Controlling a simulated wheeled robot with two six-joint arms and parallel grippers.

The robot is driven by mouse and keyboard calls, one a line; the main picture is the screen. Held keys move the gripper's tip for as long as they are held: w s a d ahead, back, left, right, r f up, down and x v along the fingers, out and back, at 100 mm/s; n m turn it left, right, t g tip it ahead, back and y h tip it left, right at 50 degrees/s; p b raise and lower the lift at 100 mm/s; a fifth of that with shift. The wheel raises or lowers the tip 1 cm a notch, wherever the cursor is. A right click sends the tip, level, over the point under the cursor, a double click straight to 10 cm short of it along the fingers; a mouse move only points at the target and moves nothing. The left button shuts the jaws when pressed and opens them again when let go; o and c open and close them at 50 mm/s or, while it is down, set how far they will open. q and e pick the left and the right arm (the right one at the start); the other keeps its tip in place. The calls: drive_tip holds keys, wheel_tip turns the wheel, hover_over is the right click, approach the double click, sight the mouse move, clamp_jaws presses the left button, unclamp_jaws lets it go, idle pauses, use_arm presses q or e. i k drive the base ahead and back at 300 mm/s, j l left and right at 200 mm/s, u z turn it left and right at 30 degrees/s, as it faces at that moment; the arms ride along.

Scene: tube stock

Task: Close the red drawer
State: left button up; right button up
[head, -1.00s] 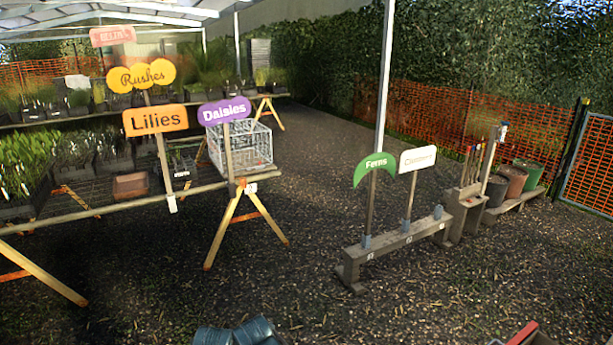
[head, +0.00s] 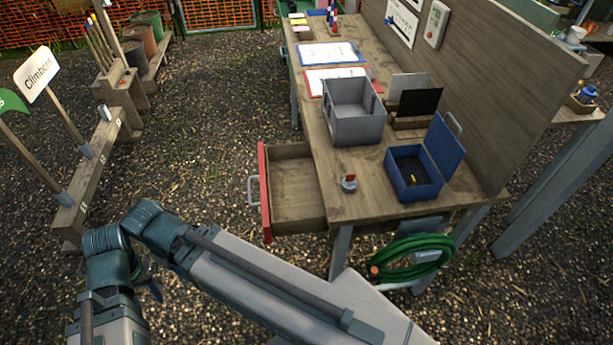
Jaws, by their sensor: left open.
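The red drawer (head: 265,195) stands open at the left side of a wooden workbench (head: 355,200). Its red front with a grey handle (head: 252,191) faces left, and its wooden inside shows empty. My left arm crosses the lower left of the view, nearer to me than the drawer. Little of my left gripper (head: 153,290) shows, low at the left beside the arm; it is open and apart from the drawer. My right gripper is out of view.
A green hose (head: 412,258) hangs at the bench's near end. Gravel left of the drawer is clear up to the sign stand (head: 85,185).

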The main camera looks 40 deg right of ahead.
sight(291, 202)
drive_tip(key=i+z, duration=0.25)
drive_tip(key=z, duration=0.15)
drive_tip(key=i+j+z, duration=0.1)
drive_tip(key=z, duration=0.35)
drive_tip(key=i+j+z, duration=0.2)
drive_tip(key=z, duration=0.2)
drive_tip(key=i+j+z, duration=0.25)
drive_tip(key=z, duration=0.15)
drive_tip(key=k+j+z, duration=0.1)
drive_tip(key=k+j, duration=0.3)
drive_tip(key=k, duration=0.1)
